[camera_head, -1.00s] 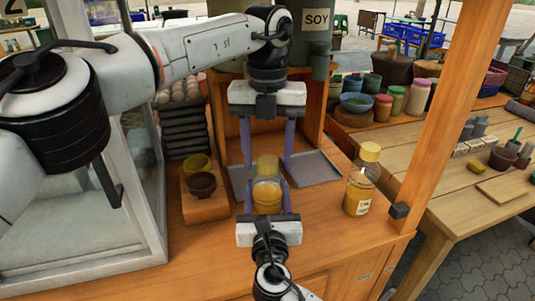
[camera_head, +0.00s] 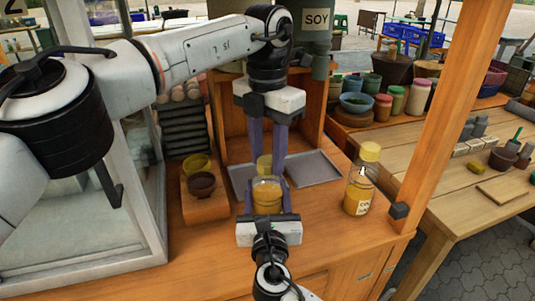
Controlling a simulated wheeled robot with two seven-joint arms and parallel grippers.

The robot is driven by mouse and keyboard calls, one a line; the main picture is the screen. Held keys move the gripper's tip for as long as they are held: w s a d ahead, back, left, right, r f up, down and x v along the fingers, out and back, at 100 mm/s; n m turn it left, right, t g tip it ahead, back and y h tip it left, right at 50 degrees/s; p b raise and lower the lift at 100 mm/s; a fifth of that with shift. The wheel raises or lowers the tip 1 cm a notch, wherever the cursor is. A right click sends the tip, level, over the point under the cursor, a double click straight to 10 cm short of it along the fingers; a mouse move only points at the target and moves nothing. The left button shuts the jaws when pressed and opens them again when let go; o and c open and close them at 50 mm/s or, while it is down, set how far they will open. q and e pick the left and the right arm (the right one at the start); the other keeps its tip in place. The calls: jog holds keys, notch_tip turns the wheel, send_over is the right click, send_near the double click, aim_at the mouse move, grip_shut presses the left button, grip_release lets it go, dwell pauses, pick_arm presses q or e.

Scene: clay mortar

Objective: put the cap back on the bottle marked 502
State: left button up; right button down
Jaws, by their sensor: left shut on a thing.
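A clear bottle (camera_head: 267,196) with yellow-orange contents stands upright on the orange counter; no label shows on its visible side. My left gripper (camera_head: 265,152) points down from above, shut on a yellow cap (camera_head: 264,165) at the bottle's top. Its fingers hide the cap's sides, and I cannot tell whether the cap is seated. My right gripper (camera_head: 268,200) comes from the front, one finger on each side of the bottle; whether both press on it is unclear. A second bottle (camera_head: 360,190), with a yellow cap on and a label I cannot read, stands to the right.
Two small bowls sit on a wooden block (camera_head: 204,205) at the left. Grey trays (camera_head: 314,168) lie behind the bottle. A wooden post (camera_head: 443,120) rises at the right edge, and a glass case (camera_head: 75,235) stands at the left. Counter is clear between the bottles.

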pick_arm(q)
jog(key=shift+m, duration=0.4)
jog(key=o, duration=1.3)
jog(key=shift+c, duration=0.2)
jog(key=shift+r, duration=3.8)
pick_arm(e)
jog(key=c, duration=0.6)
grip_release()
jog(key=shift+c, duration=0.2)
